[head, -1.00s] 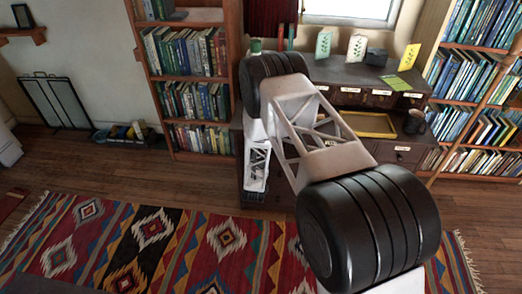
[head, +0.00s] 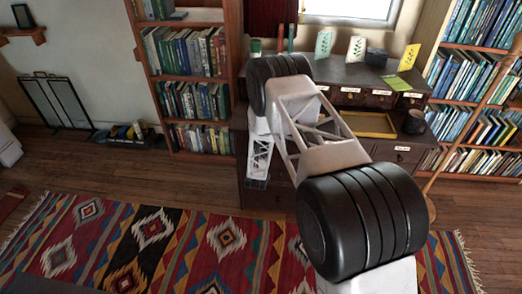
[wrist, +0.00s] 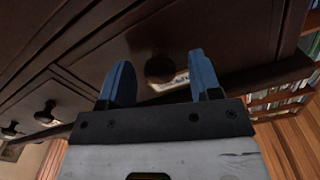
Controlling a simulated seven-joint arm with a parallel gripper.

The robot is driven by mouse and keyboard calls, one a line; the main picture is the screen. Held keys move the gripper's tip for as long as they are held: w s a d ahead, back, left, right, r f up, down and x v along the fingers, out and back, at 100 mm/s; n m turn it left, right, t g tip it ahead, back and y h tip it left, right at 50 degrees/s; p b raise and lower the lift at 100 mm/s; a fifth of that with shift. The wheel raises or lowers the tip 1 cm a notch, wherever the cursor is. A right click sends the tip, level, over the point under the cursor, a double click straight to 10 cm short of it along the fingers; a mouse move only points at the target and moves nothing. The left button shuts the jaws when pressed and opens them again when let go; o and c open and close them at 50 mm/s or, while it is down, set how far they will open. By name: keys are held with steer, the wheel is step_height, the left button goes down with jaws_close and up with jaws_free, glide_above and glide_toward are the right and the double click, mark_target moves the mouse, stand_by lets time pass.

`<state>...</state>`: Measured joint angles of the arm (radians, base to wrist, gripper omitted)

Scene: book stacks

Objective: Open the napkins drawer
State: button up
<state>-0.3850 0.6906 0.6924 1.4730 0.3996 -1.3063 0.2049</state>
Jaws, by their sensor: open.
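A dark brown drawer front (wrist: 112,62) fills much of the wrist view, with a round dark knob (wrist: 160,68) on it. A pale label (wrist: 170,83) sits just below the knob, partly covered; I cannot read it, so I cannot tell whether this is the napkins drawer. My gripper (wrist: 159,60) is open, with one blue finger on each side of the knob in the picture. I cannot tell whether either finger touches it. In the head view my arm covers part of the dark desk (head: 345,73), and my gripper's fingers are hidden.
Other drawer knobs (wrist: 46,112) show at lower left in the wrist view. On the desk are a yellow tray (head: 372,134), a dark mug (head: 414,121) and several cards. Bookshelves (head: 185,90) stand either side. A patterned rug (head: 150,230) lies on the wooden floor.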

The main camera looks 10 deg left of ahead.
steer(key=shift+w, duration=0.6)
steer(key=shift+c, duration=0.3)
jaws_close()
